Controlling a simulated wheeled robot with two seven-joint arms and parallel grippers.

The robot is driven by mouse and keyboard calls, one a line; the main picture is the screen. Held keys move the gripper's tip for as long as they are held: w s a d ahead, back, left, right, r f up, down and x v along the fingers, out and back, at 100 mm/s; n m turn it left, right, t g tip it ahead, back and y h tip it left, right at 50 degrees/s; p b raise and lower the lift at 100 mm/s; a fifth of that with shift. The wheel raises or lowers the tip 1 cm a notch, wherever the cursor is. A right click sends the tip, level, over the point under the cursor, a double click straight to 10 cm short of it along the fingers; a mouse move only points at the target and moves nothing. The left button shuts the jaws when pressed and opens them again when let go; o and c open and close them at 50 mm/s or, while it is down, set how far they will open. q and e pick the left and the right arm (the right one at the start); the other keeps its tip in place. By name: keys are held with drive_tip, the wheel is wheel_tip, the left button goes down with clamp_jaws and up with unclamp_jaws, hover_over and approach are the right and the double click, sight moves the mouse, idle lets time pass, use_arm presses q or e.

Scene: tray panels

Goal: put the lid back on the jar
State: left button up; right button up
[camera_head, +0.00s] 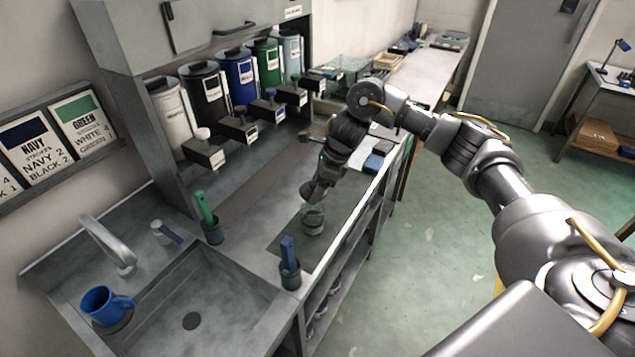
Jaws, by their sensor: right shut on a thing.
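A small glassy grey jar (313,222) stands upright on a dark mat on the steel counter, near the counter's front edge. My right gripper (311,196) reaches down from above, directly over the mouth of the jar. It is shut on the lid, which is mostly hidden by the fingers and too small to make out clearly. I cannot tell whether the lid touches the jar's rim. My left gripper is not in view.
A holder with a blue-handled tool (288,252) stands in front of the jar. A green-handled tool (205,208) stands to its left. A blue mug (104,305) is by the sink (190,318). Several dispensers line the back.

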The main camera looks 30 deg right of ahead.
wheel_tip(320, 180, down, 2)
drive_tip(key=shift+f+b, duration=0.1)
drive_tip(key=shift+b, duration=0.35)
drive_tip(key=shift+f+b, duration=0.95)
drive_tip(key=shift+f, duration=0.15)
drive_tip(key=shift+a+r+b, duration=0.1)
drive_tip(key=shift+b, duration=0.25)
idle(0.4)
drive_tip(key=shift+f+b, duration=0.2)
drive_tip(key=shift+b, duration=0.25)
idle(0.8)
idle(0.3)
drive_tip(key=o, duration=1.3)
